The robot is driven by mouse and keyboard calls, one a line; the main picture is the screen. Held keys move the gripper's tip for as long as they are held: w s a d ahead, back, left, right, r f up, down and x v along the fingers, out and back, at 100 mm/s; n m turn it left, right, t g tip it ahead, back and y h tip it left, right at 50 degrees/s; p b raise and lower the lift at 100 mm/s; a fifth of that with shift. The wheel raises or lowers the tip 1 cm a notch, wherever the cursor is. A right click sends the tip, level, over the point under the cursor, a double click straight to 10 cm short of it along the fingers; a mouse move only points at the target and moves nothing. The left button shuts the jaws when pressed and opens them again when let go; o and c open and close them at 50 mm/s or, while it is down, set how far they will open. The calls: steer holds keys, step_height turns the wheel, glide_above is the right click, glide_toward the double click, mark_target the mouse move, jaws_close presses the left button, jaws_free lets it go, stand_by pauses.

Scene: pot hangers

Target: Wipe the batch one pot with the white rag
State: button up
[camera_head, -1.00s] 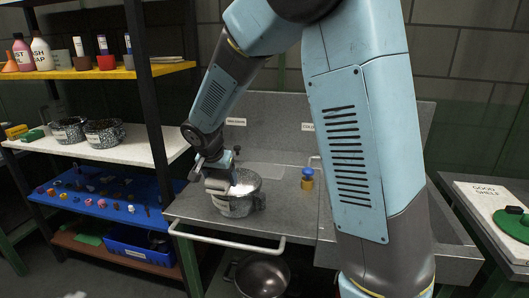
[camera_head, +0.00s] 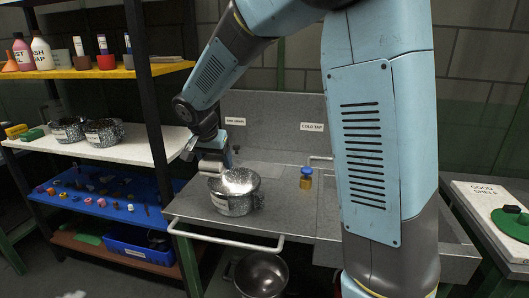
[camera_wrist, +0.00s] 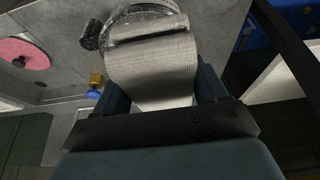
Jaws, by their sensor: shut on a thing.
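A grey speckled pot (camera_head: 236,192) stands upright on the metal sink counter. Its rim and a side knob show in the wrist view (camera_wrist: 130,18). My gripper (camera_head: 212,158) is just above and behind the pot's left rim. It is shut on a white rag, a pale woven cloth (camera_wrist: 155,70), which lies between the fingers and reaches toward the pot. In the head view the rag (camera_head: 210,168) shows as a small pale roll at the pot's rim. Whether the rag touches the pot I cannot tell.
A brass and blue item (camera_head: 306,178) stands on the counter right of the pot. Two more speckled pots (camera_head: 103,132) stand on the white shelf (camera_head: 140,150) at left. A rail (camera_head: 225,240) runs along the counter front. A bowl (camera_head: 262,273) is below.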

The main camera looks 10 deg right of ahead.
steer(key=shift+r, duration=3)
